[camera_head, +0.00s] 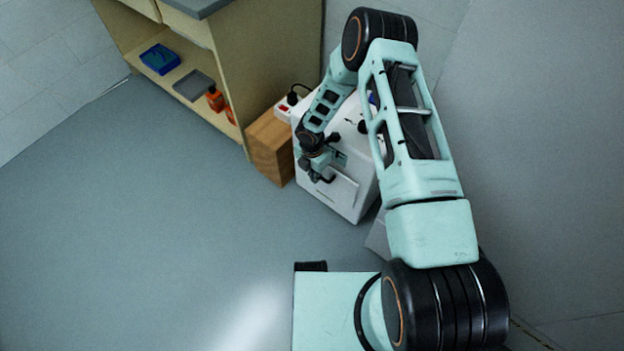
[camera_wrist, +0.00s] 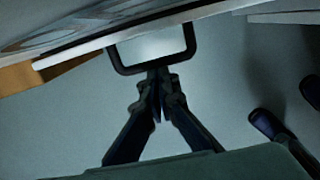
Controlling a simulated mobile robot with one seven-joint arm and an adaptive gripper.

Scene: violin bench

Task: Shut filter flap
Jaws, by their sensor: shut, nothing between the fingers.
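A white box-shaped unit (camera_head: 355,203) stands on the floor, and a pale panel (camera_head: 342,190), seemingly the filter flap, shows on its front. In the wrist view a white panel edge (camera_wrist: 95,49) runs across the top, tilted, with a black loop-shaped handle (camera_wrist: 190,38) sticking out from it. My gripper (camera_wrist: 157,78) is shut and empty, its fingertips right at the bar of the handle. I cannot tell whether they touch it. In the head view my gripper (camera_head: 322,179) is in front of the unit and hides part of the panel. How far the flap stands open is unclear.
A wooden block (camera_head: 268,148) stands left of the unit, beside a wooden shelf (camera_head: 232,80). The shelf holds a blue tray (camera_head: 160,59), a grey tray (camera_head: 193,85) and orange bottles (camera_head: 216,98). A wall is close on the right. The floor at left is clear.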

